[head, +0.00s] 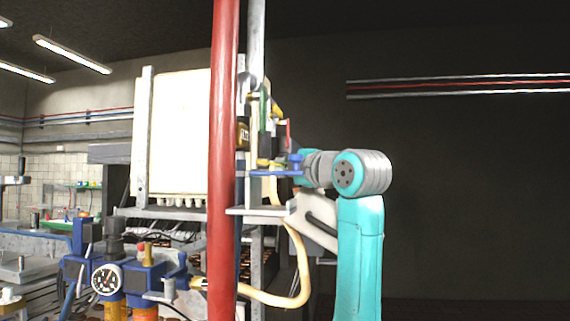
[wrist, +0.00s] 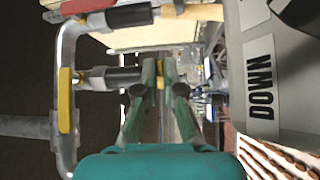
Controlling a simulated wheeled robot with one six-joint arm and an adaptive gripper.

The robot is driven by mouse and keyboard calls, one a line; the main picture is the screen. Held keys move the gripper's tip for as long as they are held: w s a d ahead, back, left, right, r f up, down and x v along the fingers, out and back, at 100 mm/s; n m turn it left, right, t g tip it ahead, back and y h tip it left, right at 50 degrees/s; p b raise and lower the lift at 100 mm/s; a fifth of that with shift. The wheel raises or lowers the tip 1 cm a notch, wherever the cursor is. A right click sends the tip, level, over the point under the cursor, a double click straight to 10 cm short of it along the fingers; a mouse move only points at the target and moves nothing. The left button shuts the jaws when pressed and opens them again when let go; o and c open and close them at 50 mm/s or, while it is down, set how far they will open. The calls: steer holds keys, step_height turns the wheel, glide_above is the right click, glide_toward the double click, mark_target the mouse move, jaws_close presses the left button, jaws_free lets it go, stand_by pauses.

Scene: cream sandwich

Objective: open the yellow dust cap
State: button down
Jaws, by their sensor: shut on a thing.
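My gripper (wrist: 161,76) reaches forward in the wrist view, its two green fingers close together at the tips. A small yellow piece (wrist: 160,83) shows between the fingertips and appears to be the yellow dust cap; the fingers are shut on it. Most of it is hidden by the fingers, so I cannot tell whether it is open or closed. In the head view my teal arm stands right of the red pipe (head: 224,160), and the fingers and cap cannot be made out among the fittings there.
A panel marked DOWN (wrist: 260,87) is close on the right. In the head view, a blue valve handle (head: 275,173) and a cream hose (head: 302,262) are near my arm.

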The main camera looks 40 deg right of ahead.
steer(key=c, duration=1.3)
jaws_free()
steer(key=shift+s, duration=0.1)
steer(key=s+a+f, duration=0.1)
steer(key=s, duration=1)
steer(key=shift+s+a+f, duration=0.15)
steer(key=shift+s+a, duration=0.1)
steer(key=shift+s, duration=0.05)
